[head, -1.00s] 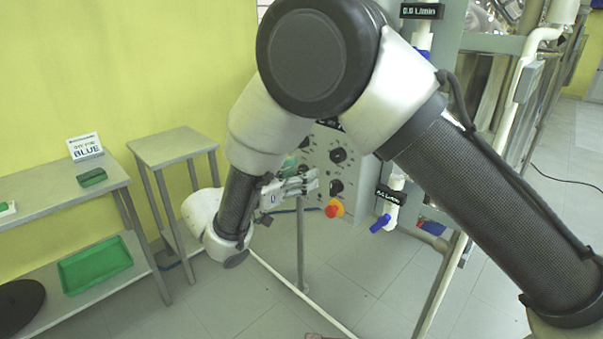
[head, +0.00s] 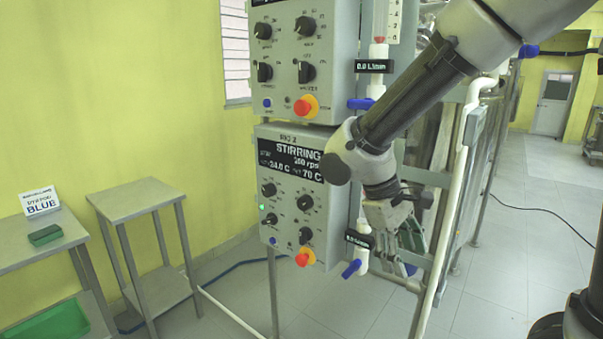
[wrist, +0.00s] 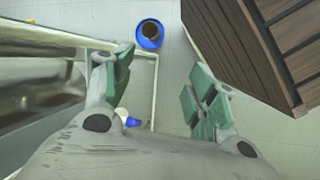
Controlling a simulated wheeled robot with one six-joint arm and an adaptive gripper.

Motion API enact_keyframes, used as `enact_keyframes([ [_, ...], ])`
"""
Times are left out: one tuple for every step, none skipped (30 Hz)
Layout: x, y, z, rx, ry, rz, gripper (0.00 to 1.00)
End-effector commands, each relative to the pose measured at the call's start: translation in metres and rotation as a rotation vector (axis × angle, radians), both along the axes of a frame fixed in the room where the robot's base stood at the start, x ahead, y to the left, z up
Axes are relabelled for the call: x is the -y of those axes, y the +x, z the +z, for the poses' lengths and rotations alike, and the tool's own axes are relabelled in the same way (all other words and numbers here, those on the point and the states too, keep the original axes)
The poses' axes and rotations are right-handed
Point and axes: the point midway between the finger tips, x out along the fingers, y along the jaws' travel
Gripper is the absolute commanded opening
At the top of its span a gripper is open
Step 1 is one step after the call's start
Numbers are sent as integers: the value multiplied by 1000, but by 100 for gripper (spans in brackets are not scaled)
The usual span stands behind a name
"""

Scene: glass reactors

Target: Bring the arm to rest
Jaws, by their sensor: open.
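My gripper (head: 398,250) hangs pointing down at the lower end of my arm in the head view, just right of the lower control box (head: 293,190). In the wrist view the fingers of my gripper (wrist: 160,95) are spread apart with green pads, and nothing is held between them. The floor shows between the fingers. My arm comes down from the upper right of the head view, in front of the reactor frame.
A white valve with a blue handle (head: 352,268) is close left of my gripper. Upright frame pipes (head: 447,215) stand close right. A side table (head: 140,197) stands at left. A brown slatted block (wrist: 275,45) is near the right finger. Open floor (head: 510,290) lies at right.

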Motion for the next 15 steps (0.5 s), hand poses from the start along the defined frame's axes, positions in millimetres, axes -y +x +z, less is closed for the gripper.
enact_keyframes([
  [19,-9,12,15,84,-33,58],
  [28,-15,17,25,133,-51,58],
  [39,-23,24,46,194,-78,58],
  [48,-28,29,68,236,-102,58],
  [56,-34,35,93,277,-131,58],
  [67,-42,41,133,326,-178,58],
  [76,-48,47,166,359,-220,58],
  [84,-54,52,202,389,-266,58],
  [95,-61,58,250,421,-322,58],
  [102,-67,63,283,441,-360,58],
  [110,-73,68,318,456,-395,58],
  [120,-79,75,364,469,-434,58],
  [128,-83,80,399,475,-460,58],
  [135,-86,85,433,480,-482,58],
  [143,-89,92,473,485,-511,58],
])
